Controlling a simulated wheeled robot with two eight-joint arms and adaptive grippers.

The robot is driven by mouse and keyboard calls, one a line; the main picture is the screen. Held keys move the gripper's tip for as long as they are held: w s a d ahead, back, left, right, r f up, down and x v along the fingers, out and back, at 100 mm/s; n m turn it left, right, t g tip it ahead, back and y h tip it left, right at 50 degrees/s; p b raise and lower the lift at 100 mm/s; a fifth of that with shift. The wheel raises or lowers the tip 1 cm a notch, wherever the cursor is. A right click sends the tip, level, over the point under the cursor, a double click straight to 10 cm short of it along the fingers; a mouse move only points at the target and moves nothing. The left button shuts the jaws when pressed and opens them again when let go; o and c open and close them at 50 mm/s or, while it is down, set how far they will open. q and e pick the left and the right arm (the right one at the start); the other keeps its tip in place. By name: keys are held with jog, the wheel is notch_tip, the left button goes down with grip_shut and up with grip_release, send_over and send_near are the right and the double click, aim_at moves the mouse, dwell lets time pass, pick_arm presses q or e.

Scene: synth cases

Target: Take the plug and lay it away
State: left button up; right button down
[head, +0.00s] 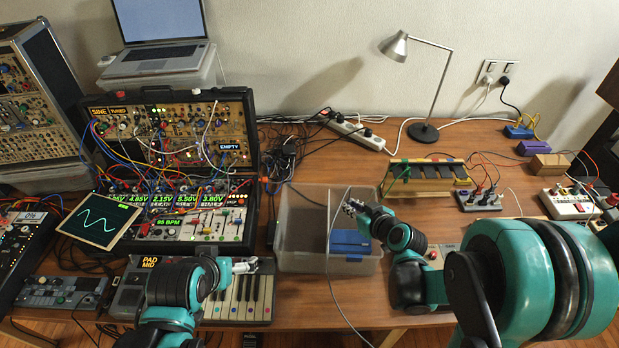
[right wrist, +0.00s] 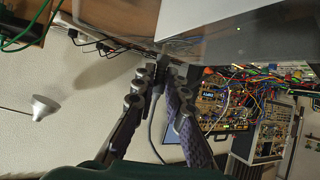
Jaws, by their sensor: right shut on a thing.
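My right gripper (head: 352,207) is over the clear plastic bin (head: 300,262), near its divider. In the right wrist view its fingers (right wrist: 163,84) are shut on a small dark plug (right wrist: 158,89), with a grey cable (right wrist: 151,132) trailing from it. In the head view the plug is too small and covered to make out. The bin's clear wall also shows close ahead in the right wrist view (right wrist: 135,22). My left gripper (head: 250,265) hangs over the small keyboard; its fingers are too small to judge.
A blue box (head: 350,240) sits in the bin's right compartment. Left of the bin stands an open synth case (head: 205,225) with many patch cables. A power strip (head: 358,132), a lamp (head: 423,132) and a green-yellow rack (head: 430,172) stand behind. A loose cable (head: 345,312) runs over the table front.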

jog(key=w+a+r+n+g+y, duration=0.1)
jog(key=w+a+n+y, duration=0.15)
jog(key=a, duration=0.35)
jog(key=w+a+r+n+g+y, duration=0.1)
jog(key=w+a+r+n, duration=0.1)
jog(key=w+a, duration=0.3)
jog(key=f+b, duration=0.2)
jog(key=f, duration=0.1)
jog(key=f+b, duration=0.1)
jog(key=f, duration=0.1)
jog(key=shift+s+a, duration=0.3)
jog(key=c, duration=1.5)
grip_release()
